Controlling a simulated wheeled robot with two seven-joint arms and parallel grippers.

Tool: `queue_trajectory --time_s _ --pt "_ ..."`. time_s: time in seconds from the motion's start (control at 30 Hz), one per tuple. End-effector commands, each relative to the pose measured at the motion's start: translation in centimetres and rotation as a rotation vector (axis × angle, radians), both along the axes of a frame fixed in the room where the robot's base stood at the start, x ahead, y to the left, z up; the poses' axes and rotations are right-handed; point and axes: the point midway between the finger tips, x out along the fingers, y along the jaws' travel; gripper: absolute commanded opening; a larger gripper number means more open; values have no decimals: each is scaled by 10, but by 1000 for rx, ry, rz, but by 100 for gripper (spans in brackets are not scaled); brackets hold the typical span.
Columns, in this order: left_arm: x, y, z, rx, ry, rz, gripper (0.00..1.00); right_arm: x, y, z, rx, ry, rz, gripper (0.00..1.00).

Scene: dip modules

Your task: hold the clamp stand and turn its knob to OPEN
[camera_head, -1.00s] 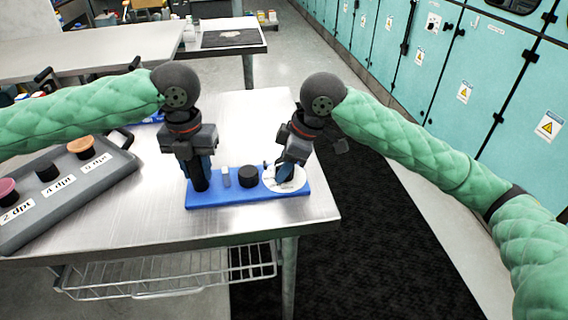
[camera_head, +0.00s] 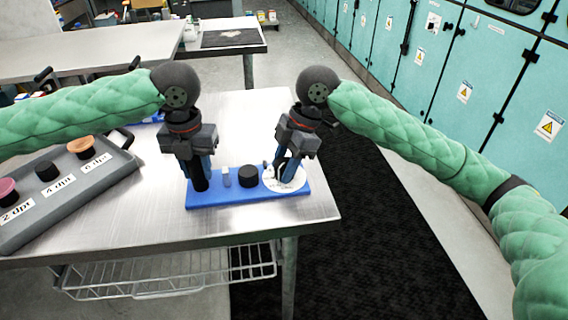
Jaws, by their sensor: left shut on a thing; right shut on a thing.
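The clamp stand (camera_head: 228,200) is a blue base near the front right of the steel table. It carries a grey upright block (camera_head: 226,177), a black round cap (camera_head: 248,176) and a white dial disc (camera_head: 298,184) at its right end. My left gripper (camera_head: 199,182) points down at the stand's left end and is shut on a dark post there. My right gripper (camera_head: 285,178) points down over the white dial and is shut on the knob, which its fingers mostly hide. The dial's lettering is too small to read.
A grey tray (camera_head: 85,200) with several coloured round pieces and labels "2 dpt", "4 dpt" and "6 dpt" lies on the left of the steel table (camera_head: 130,232). The table's right edge is close to the stand. A wire shelf (camera_head: 170,278) hangs below.

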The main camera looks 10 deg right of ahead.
Motion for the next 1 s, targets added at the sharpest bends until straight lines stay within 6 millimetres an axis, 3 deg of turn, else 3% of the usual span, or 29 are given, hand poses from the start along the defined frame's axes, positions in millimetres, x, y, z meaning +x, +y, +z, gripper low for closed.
queue_trajectory --time_s 0.6,1.0 --pt "0 0 -1 0 1 0 0 0 0 1 2 0 546 18" --pt "0 0 -1 0 1 0 0 -1 0 0 2 -1 727 18"
